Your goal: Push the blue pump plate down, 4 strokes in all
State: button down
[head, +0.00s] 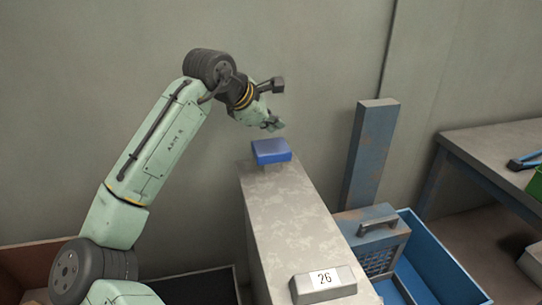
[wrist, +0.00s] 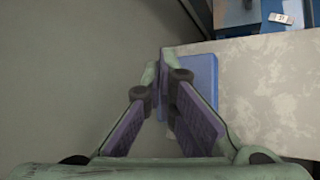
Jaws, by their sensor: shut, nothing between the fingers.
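The blue pump plate (head: 271,151) sits raised a little above the far end of the grey worktop. In the head view my gripper (head: 275,126) is just above the plate, apart from it, with its fingers pointing down and to the right. In the wrist view the plate (wrist: 204,90) is beyond and to the right of my gripper (wrist: 163,68), and the fingers cover its left part. My gripper is shut and empty. What carries the plate is mostly hidden.
A box marked 26 (head: 323,284) sits at the near end of the worktop (head: 290,215). A blue post (head: 371,150), a handled blue unit (head: 372,240) and a blue bin (head: 440,262) stand to the right. A grey wall is behind the plate.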

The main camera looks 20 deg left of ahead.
aim_at(274, 146)
jog(key=shift+f+b, duration=0.35)
jog(key=shift+f, duration=0.85)
dwell(0.5)
jog(key=shift+f, duration=0.45)
jog(key=shift+f+b, duration=0.75)
jog(key=shift+f, duration=1)
dwell(1.2)
jog(key=shift+r, duration=0.1)
jog(key=shift+r+p, duration=2.05)
jog(key=shift+p, duration=0.05)
jog(key=shift+r+p, duration=2.1)
jog(key=shift+r, duration=0.4)
